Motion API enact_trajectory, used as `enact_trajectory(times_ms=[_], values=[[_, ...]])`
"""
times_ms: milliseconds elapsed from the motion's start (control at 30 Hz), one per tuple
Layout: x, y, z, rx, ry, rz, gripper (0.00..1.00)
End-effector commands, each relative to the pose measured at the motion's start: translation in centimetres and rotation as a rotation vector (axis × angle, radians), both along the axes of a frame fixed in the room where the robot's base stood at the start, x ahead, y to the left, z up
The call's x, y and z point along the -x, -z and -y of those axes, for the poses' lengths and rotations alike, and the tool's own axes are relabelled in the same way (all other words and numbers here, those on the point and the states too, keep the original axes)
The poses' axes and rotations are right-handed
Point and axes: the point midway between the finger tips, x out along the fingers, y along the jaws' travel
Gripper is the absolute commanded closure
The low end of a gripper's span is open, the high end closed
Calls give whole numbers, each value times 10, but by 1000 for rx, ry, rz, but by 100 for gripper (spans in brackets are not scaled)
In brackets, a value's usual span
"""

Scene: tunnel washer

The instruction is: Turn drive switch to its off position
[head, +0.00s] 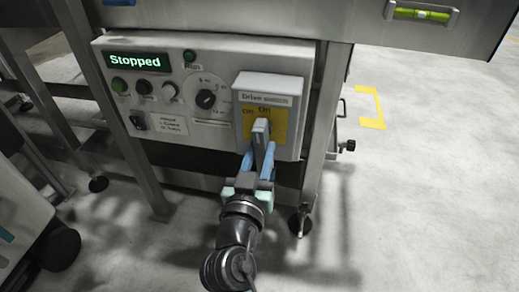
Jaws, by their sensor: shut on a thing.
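The drive switch (261,127) is a grey lever on a yellow plate, under a label reading "Drive", in a light box on the right of the control panel. Its handle stands roughly upright, with its top just below the word "On"; "Off" is printed to the left. My gripper (258,167) comes from below, with its blue fingers on either side of the handle's lower part, shut on it. The fingers hide part of the handle's lower end.
The control panel (204,122) also has a green "Stopped" display (138,62), several buttons and a dark rotary knob (205,99). Metal frame legs flank the panel. Open grey floor (420,190) lies to the right, with a yellow floor marking (373,108).

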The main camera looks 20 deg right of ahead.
Motion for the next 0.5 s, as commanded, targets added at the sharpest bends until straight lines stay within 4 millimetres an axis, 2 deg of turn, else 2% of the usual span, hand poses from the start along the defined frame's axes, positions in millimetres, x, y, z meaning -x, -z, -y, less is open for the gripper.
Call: enact_trajectory(times_ms=[500], values=[[7,-7,9,374,-2,-255,100]])
